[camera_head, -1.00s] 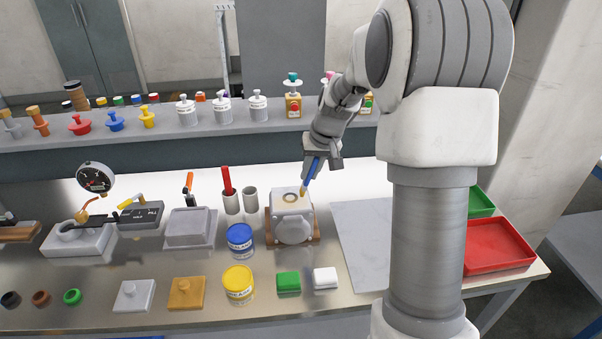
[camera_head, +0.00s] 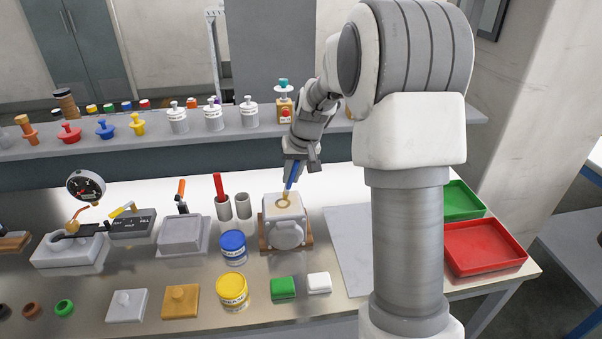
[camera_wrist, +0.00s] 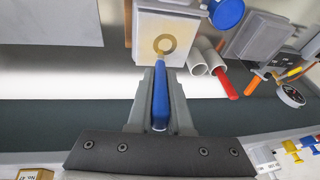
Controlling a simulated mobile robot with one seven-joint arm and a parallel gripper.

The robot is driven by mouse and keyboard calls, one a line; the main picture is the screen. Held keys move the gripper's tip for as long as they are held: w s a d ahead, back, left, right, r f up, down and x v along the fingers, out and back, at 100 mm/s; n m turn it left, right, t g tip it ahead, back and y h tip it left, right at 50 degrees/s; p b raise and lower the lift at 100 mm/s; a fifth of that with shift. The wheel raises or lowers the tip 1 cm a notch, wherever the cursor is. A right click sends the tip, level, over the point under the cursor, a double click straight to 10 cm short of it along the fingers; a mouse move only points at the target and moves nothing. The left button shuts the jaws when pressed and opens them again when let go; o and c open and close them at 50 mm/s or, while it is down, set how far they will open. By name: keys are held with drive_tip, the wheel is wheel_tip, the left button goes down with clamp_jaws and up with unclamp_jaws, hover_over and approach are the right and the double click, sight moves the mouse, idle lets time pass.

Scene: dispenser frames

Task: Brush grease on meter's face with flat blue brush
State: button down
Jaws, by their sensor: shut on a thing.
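My gripper (camera_head: 299,161) is shut on the blue handle of the flat brush (camera_head: 290,178). In the wrist view, my gripper (camera_wrist: 160,100) holds the blue brush (camera_wrist: 159,95) with its tip pointing at the block. The meter (camera_head: 285,228) is a pale box-like body on a brown wooden stand. Its upper face carries a tan ring (camera_head: 283,202), also plain in the wrist view (camera_wrist: 165,44). The brush tip is at the ring's edge; I cannot tell whether it touches. The blue-labelled grease-like tin (camera_head: 233,248) and the yellow tin (camera_head: 232,292) stand to the left, both lidded or full-looking.
Two grey cups (camera_head: 243,206), one with a red-handled tool (camera_head: 219,186), stand close left of the meter. A grey mat (camera_head: 345,245) lies to the right. Green (camera_head: 463,202) and red (camera_head: 484,247) trays are farther right. A shelf of bottles (camera_head: 213,117) runs behind.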

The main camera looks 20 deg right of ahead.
drive_tip(key=a, duration=0.2)
drive_tip(key=w+a, duration=0.1)
drive_tip(key=a, duration=0.2)
idle(0.4)
wheel_tip(320, 180, up, 6)
drive_tip(key=p, duration=0.4)
idle(0.3)
drive_tip(key=shift+r, duration=0.1)
wheel_tip(320, 180, up, 3)
drive_tip(key=shift+d+f+p, duration=0.1)
drive_tip(key=shift+p, duration=0.95)
